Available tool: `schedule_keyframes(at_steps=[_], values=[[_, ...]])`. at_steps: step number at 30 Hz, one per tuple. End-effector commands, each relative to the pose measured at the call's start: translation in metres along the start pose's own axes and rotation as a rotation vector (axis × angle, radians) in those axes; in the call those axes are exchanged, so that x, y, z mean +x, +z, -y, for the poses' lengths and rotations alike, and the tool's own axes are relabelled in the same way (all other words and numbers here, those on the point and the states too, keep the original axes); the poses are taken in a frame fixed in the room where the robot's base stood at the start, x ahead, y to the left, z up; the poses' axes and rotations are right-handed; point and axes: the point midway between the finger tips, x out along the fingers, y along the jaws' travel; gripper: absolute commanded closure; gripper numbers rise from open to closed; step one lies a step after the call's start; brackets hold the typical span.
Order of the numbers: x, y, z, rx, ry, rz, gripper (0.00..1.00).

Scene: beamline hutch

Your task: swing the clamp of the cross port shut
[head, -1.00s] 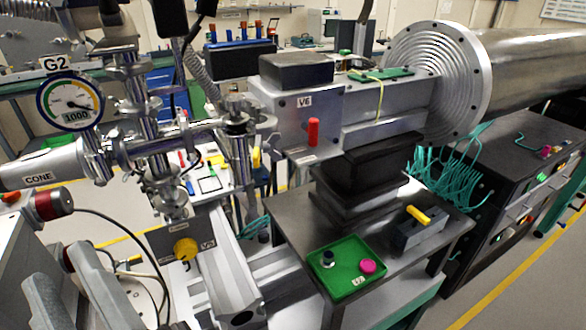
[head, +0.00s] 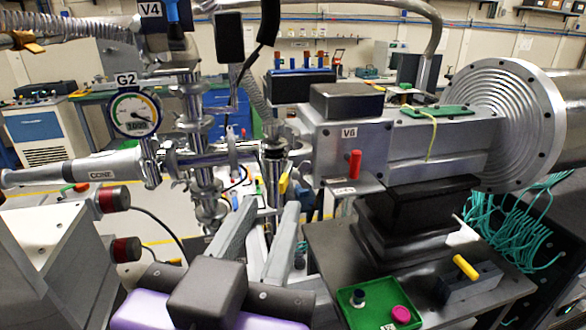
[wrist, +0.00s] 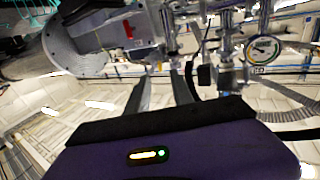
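The cross port (head: 203,157) is a shiny steel cross of tubes left of the centre in the head view, with ring clamps where the tubes join. One clamp ring (head: 234,158) sits on its right arm; whether any clamp hangs open is too small to tell. My gripper (head: 273,204) has two grey fingers spread apart with nothing between them. The fingers reach up from my purple wrist, below and right of the cross, in front of the pipework. In the wrist view the same fingers (wrist: 162,74) point at the pipework, which is partly hidden behind them.
A gauge (head: 134,114) and the CONE tube (head: 80,170) are left of the cross. The grey V6 valve box (head: 348,146) with a red handle (head: 354,163) stands right of my fingers. A green tray (head: 375,318) lies on the black bench at lower right.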

Motion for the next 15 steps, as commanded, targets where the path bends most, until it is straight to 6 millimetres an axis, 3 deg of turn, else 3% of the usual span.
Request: schedule_keyframes(at_steps=[9, 15], values=[[0.048, -0.001, -0.001, -0.002, 0.002, 0.000, 0.72], [0.059, 0.000, 0.000, 0.001, -0.001, 0.000, 0.72]])
